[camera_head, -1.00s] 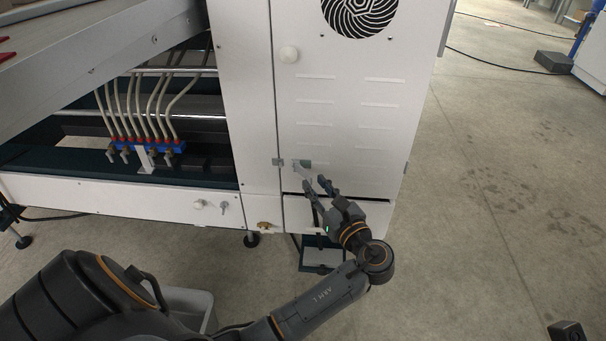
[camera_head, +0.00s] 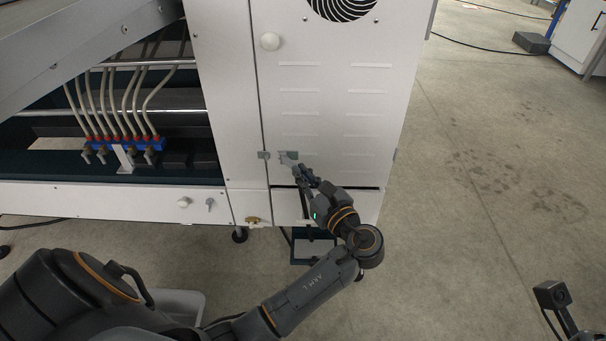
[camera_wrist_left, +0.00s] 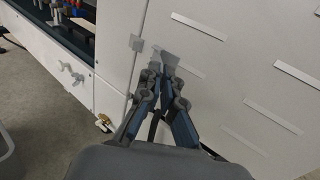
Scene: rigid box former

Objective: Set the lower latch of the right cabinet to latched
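The right cabinet (camera_head: 330,120) is a white panelled door and frame with vent slots. Its lower latch (camera_head: 288,158) is a small grey plate and lever at the door's left edge, with a small keeper (camera_head: 263,155) on the frame beside it. In the left wrist view the latch (camera_wrist_left: 171,61) is just beyond my fingertips, and the keeper (camera_wrist_left: 137,43) is to its left. My left gripper (camera_head: 301,169) is at the latch's lower right. Its fingertips (camera_wrist_left: 161,72) are close together there; their grip on the lever is unclear.
A round white knob (camera_head: 270,41) sits higher on the door. Hoses on a blue manifold (camera_head: 125,145) are in the open bay to the left. A brass-coloured catch (camera_head: 252,220) is low on the frame. Open floor (camera_head: 480,200) lies to the right.

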